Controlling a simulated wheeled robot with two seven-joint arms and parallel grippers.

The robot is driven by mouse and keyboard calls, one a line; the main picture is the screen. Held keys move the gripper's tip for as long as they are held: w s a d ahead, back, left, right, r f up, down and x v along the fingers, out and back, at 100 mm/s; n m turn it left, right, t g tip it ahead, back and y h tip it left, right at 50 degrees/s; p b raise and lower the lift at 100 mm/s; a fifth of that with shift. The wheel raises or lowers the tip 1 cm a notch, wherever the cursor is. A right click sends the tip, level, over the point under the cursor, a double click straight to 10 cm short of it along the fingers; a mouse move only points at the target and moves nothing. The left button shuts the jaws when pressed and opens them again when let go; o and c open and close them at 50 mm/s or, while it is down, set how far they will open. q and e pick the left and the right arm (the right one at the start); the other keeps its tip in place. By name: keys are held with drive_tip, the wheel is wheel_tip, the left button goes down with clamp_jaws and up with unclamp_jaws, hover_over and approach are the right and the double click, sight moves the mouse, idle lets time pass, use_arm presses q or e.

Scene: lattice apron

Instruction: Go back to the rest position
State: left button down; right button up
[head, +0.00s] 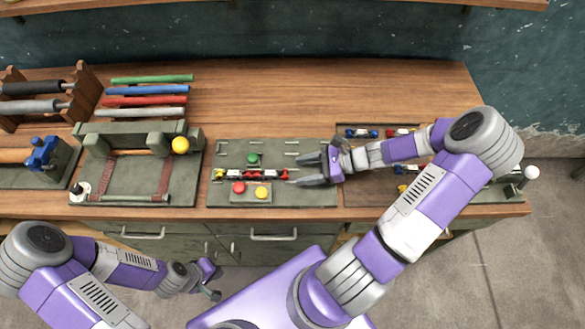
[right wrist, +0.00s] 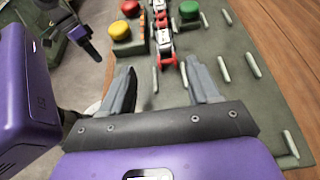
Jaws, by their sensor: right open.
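My right gripper (head: 300,170) is open and empty above the right part of the green button board (head: 225,150). Its two fingers point left in the head view, and they also show spread apart in the right wrist view (right wrist: 160,72). A row of small red, white and yellow pieces (head: 250,175) lies on the board just beyond the fingertips, with a visible gap between the fingers. My left gripper (head: 212,284) hangs in front of the bench's front edge, over the floor, away from the bench top. Its jaws are too small to read.
A green button (head: 252,158), a red button (head: 239,188) and a yellow button (head: 261,192) are near my right gripper. A green fixture with a yellow ball (head: 180,145) stands to the left. My right forearm crosses over a brown tray (head: 365,198). The back of the bench (head: 300,90) is clear.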

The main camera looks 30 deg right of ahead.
drive_tip(key=shift+s+d+r, duration=0.15)
drive_tip(key=shift+s+d, duration=0.1)
drive_tip(key=shift+d, duration=0.15)
